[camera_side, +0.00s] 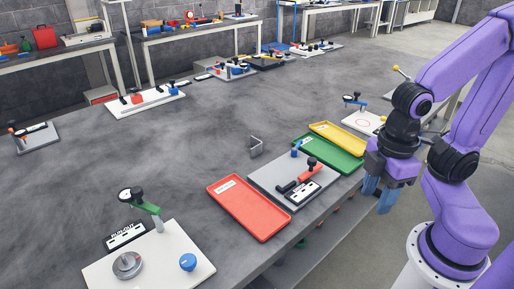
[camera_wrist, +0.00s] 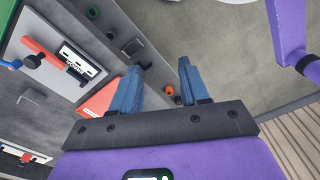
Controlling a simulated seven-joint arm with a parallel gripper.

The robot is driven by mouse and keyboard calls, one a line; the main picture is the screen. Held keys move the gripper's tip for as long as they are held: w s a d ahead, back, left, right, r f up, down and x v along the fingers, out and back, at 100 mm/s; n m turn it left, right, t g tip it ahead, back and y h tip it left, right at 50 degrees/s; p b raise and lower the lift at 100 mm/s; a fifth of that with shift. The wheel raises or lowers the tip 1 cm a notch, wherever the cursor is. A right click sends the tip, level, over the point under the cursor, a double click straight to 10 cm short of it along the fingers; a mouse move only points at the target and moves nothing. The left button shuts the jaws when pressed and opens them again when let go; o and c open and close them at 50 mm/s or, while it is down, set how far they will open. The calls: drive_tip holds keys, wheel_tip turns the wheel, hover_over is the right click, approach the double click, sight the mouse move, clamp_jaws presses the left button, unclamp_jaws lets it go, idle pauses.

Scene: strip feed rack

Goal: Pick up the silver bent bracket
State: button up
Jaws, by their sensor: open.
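The silver bent bracket (camera_side: 256,146) stands on the bare grey table behind the red tray in the side view. In the wrist view a small grey bent piece (camera_wrist: 33,96) at the left looks like the same bracket. My gripper (camera_side: 377,195) has blue fingers pointing down and is off to the right of the bracket, out by the table's front edge. In the wrist view the fingers (camera_wrist: 159,66) are apart with nothing between them.
A white gauge plate (camera_side: 105,276) is front left. The table left of the bracket is clear.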

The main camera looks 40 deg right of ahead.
drive_tip(key=o, duration=0.8)
drive_tip(key=w+a+r+m, duration=0.2)
drive_tip(key=w+a, duration=0.1)
drive_tip(key=w, duration=0.3)
drive_tip(key=w+a+r+m, duration=0.1)
drive_tip(key=w+a, duration=0.2)
drive_tip(key=w, duration=0.4)
drive_tip(key=w+d+m, duration=0.2)
drive_tip(key=w+m, duration=0.1)
drive_tip(key=w, duration=1)
drive_tip(key=w+d+m, duration=0.3)
drive_tip(key=w, duration=1.1)
drive_tip(key=w+d+f+m, duration=0.35)
drive_tip(key=w+d, duration=0.45)
drive_tip(key=d, duration=0.3)
drive_tip(key=f, duration=1.7)
drive_tip(key=shift+s+a+f, duration=0.1)
drive_tip(key=shift+s+f, duration=0.05)
drive_tip(key=shift+s, duration=0.1)
